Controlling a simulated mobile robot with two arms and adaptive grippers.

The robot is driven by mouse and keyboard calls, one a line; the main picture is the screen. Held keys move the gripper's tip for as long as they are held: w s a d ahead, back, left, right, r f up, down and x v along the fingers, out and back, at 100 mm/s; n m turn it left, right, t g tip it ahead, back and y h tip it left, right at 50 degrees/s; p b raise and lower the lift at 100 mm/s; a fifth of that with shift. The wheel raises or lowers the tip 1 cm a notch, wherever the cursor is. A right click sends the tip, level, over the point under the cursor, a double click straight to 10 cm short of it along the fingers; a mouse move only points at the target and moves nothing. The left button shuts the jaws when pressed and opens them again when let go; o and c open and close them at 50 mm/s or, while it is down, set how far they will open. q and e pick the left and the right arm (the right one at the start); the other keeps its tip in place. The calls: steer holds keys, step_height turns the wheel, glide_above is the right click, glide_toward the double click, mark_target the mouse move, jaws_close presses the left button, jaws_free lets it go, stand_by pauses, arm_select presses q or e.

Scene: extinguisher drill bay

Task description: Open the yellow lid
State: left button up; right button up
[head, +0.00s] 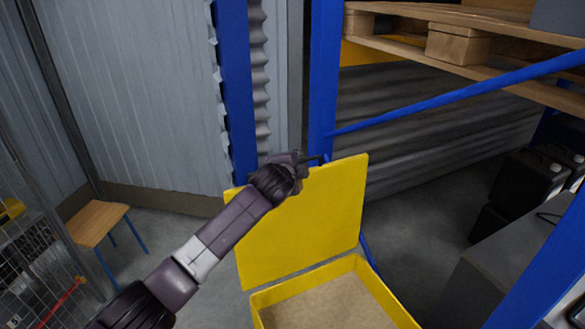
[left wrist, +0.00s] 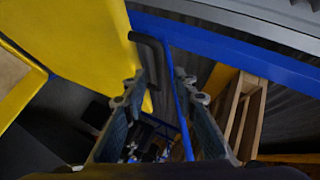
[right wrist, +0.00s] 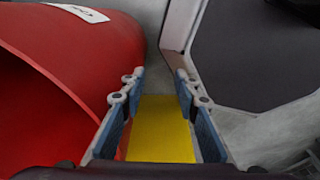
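The yellow lid (head: 310,220) stands raised, nearly upright, at the back of a yellow box (head: 395,312) with sand-coloured fill (head: 330,305). My left gripper (head: 304,160) is at the lid's top edge, next to a dark handle (head: 317,158). In the left wrist view my left gripper (left wrist: 158,88) has its fingers apart, with the bent dark handle (left wrist: 150,45) in front of and between them; contact cannot be told. The yellow lid (left wrist: 95,40) shows at upper left there. My right gripper (right wrist: 158,80) is open and empty, out of the head view.
Blue rack posts (head: 325,80) stand behind the lid, with a wooden pallet (head: 460,45) at upper right. A small wooden stool (head: 97,221) is at left. In the right wrist view, a large red object (right wrist: 70,55) is close by the left finger.

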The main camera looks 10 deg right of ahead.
arm_select(q)
steer(key=v, duration=0.7)
steer(key=shift+s+r, duration=0.1)
